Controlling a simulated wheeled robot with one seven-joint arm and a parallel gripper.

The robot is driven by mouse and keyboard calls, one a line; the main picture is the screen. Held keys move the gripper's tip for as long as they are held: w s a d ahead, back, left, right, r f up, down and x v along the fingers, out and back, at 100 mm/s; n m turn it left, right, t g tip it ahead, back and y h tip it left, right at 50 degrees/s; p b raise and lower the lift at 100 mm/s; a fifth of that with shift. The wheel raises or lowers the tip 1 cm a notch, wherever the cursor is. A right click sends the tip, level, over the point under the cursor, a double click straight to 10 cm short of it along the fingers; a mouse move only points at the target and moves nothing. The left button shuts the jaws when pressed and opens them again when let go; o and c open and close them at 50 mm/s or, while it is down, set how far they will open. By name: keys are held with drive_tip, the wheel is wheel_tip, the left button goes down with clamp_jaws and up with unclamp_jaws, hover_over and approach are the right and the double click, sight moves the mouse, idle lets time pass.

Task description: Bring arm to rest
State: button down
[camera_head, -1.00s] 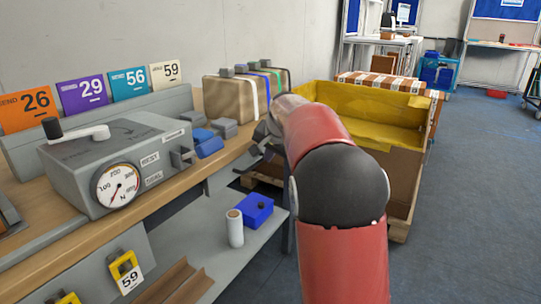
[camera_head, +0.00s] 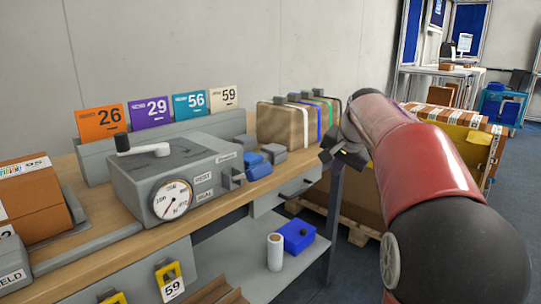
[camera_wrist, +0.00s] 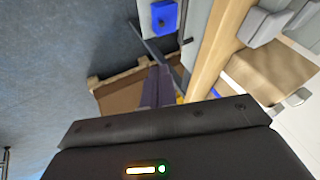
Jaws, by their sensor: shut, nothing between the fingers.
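My red arm (camera_head: 425,165) reaches in from the right of the head view. My gripper (camera_head: 338,160) is at its far end, near the right end of the wooden bench (camera_head: 88,204). It is shut with nothing held. In the wrist view the shut dark fingers (camera_wrist: 157,88) point toward the floor and the carton side. The fingertips are small and partly dark in the head view.
The bench carries a grey machine with a dial (camera_head: 165,180), numbered cards (camera_head: 150,112), a brown box (camera_head: 284,125) and a parcel (camera_head: 32,200). A blue box (camera_head: 297,236) and a white roll (camera_head: 275,251) sit on the lower shelf. A large carton (camera_head: 352,196) stands beyond my gripper.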

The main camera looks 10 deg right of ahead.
drive_tip(key=s+a+f+n, duration=0.2)
drive_tip(key=s+a+n, duration=0.15)
drive_tip(key=s, duration=0.55)
drive_tip(key=s+a+f+n, duration=0.2)
drive_tip(key=s+a, duration=0.3)
drive_tip(key=s, duration=0.4)
drive_tip(key=s+a+f+n, duration=0.1)
drive_tip(key=s+f+n, duration=0.1)
drive_tip(key=s+f, duration=0.3)
drive_tip(key=s+a+f+n+g, duration=0.1)
drive_tip(key=s+f, duration=0.3)
drive_tip(key=s, duration=0.5)
drive_tip(key=shift+a+f+n, duration=0.35)
drive_tip(key=shift+a+f, duration=0.05)
drive_tip(key=shift+a, duration=0.15)
